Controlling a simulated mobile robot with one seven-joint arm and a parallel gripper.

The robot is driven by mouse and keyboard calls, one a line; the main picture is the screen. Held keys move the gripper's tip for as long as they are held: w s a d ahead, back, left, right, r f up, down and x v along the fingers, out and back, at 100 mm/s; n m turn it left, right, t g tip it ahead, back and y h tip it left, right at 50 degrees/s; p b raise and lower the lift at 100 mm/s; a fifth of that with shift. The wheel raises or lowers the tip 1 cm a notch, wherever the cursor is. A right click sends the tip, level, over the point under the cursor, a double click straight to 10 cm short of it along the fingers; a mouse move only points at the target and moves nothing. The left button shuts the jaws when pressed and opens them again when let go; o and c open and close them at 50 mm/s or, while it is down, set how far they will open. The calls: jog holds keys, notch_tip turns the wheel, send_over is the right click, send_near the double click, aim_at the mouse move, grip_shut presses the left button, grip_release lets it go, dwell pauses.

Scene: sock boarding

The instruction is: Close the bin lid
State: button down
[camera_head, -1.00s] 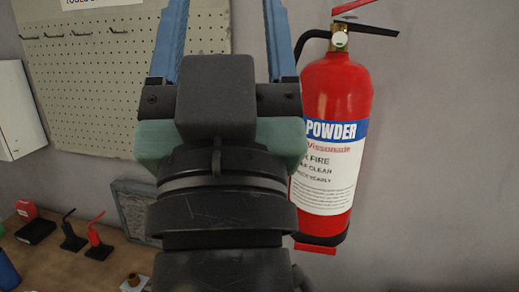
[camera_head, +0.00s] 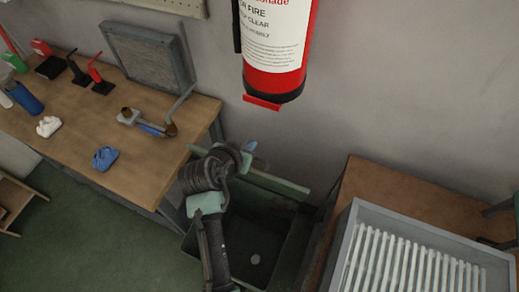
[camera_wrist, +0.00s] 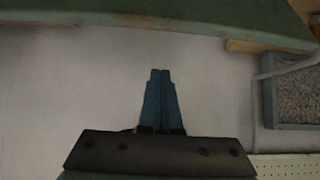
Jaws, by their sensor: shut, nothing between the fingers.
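The dark green bin (camera_head: 297,243) stands open on the floor between the workbench and a brown cabinet; a small pale round thing lies inside. Its green lid (camera_head: 283,185) appears raised along the back, seen nearly edge-on as a long strip. My gripper (camera_head: 250,147) is at the upper edge of this strip, with my arm reaching across the bin opening. Whether it touches the lid cannot be told. In the wrist view my gripper (camera_wrist: 160,70) has its blue fingers together and empty. A green slab, probably the lid (camera_wrist: 160,12), crosses the top of that view.
The wooden workbench (camera_head: 150,175) at left holds a blue clog (camera_head: 105,158), a white item (camera_head: 48,126) and several tools. A grey tray with white slats (camera_head: 345,245) rests on the brown cabinet at right. A red fire extinguisher (camera_head: 275,80) hangs on the wall above.

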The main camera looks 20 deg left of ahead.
jog(key=w+f, duration=0.1)
jog(key=f, duration=0.1)
jog(key=w+f+p, duration=0.1)
jog(key=f, duration=0.1)
jog(key=w+f, duration=0.1)
jog(key=f, duration=0.1)
jog(key=shift+d+f+p, duration=0.15)
jog(key=shift+f+p, duration=0.05)
jog(key=shift+p, duration=0.15)
jog(key=shift+s+f, duration=0.25)
jog(key=shift+s, duration=0.1)
